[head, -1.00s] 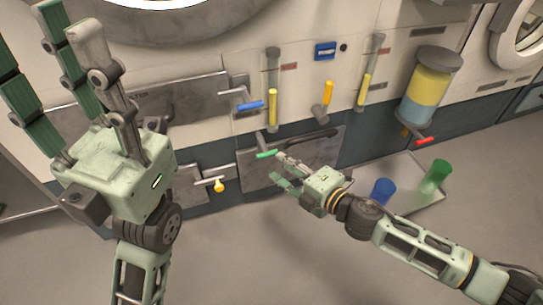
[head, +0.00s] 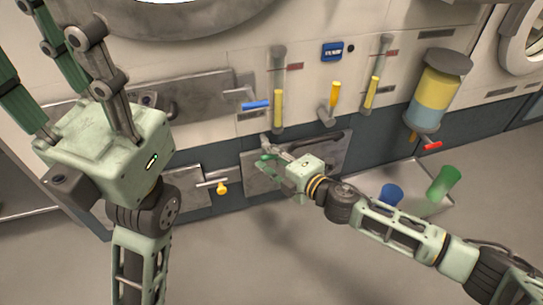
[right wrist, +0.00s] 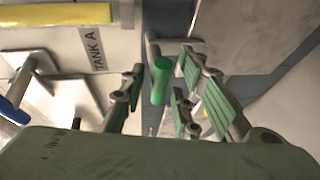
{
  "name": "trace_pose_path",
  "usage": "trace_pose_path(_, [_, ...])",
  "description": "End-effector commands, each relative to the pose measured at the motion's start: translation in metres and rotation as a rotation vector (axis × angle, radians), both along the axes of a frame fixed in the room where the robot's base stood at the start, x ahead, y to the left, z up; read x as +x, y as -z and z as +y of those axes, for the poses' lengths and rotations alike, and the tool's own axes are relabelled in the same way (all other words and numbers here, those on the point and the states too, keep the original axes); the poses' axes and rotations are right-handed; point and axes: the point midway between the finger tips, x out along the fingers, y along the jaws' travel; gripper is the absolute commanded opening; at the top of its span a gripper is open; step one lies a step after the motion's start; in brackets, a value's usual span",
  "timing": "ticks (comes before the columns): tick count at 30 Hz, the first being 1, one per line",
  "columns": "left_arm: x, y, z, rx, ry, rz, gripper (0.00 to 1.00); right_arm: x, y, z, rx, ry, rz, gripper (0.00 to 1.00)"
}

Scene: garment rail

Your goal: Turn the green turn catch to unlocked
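The green turn catch (head: 265,155) is on the panel at the lower middle, largely hidden by my right gripper in the head view. In the right wrist view the green handle (right wrist: 161,80) sits between the fingers, with its grey pivot arm behind. My right gripper (head: 277,158) is at the catch; in the right wrist view its fingers (right wrist: 157,92) stand apart on both sides of the handle, with gaps showing. My left gripper (head: 55,55) is raised at the left, its fingers spread and empty, away from the catch.
A blue-handled catch (head: 256,105) is above and a yellow-knobbed catch (head: 221,188) is to the lower left.

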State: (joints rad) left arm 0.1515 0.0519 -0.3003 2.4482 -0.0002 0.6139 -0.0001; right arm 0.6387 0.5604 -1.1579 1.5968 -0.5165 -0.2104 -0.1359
Motion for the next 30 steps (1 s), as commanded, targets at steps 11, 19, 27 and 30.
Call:
trace_pose_path(11, [-0.0002, 0.0002, 0.0, 0.0, 0.001, 0.0, 0.4, -0.0005, 0.0018, -0.0007, -0.001, 0.001, 0.003, 0.0])
trace_pose_path(19, [0.0, 0.0004, -0.0001, -0.001, 0.001, 0.0, 0.4, -0.001, 0.0036, -0.0011, -0.002, 0.001, 0.006, 0.0])
trace_pose_path(27, [0.0011, 0.0039, -0.0003, 0.001, 0.001, 0.005, 0.4, -0.0016, 0.0067, -0.0015, 0.028, 0.004, 0.02, 0.0])
trace_pose_path(30, [0.0019, 0.0056, -0.001, 0.004, -0.001, 0.006, 0.4, -0.0019, 0.0081, -0.0012, 0.065, 0.004, 0.033, 0.0])
